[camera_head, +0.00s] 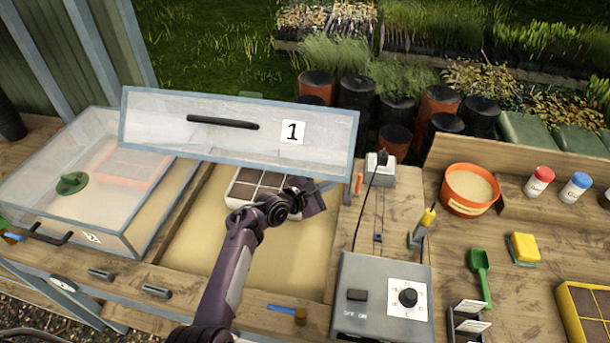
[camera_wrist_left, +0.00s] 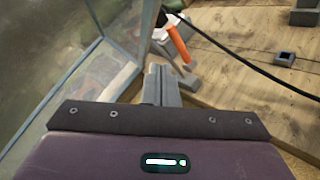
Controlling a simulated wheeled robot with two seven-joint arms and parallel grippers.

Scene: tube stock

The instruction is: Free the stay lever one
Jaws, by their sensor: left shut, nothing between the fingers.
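Lid 1 (camera_head: 240,133), a clear panel with a grey-blue frame and a "1" label, stands raised over the right bay. The stay lever one (camera_head: 359,183) is a small orange handle at the lid's right end. In the left wrist view the orange lever (camera_wrist_left: 178,42) slants beside a grey block, just beyond my fingertips. My left gripper (camera_head: 332,186) is shut and empty, by the lid's lower right corner. Its closed fingers (camera_wrist_left: 160,84) point toward the lever. I cannot tell whether they touch it. My right gripper is not in view.
A seed tray (camera_head: 246,188) lies in the bay under my left arm. Closed lid 2 (camera_head: 90,180) is at left. A socket box (camera_head: 381,170) with a black cable stands right of the lever; a grey control box (camera_head: 385,297) is in front. An orange pot (camera_head: 468,190) is further right.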

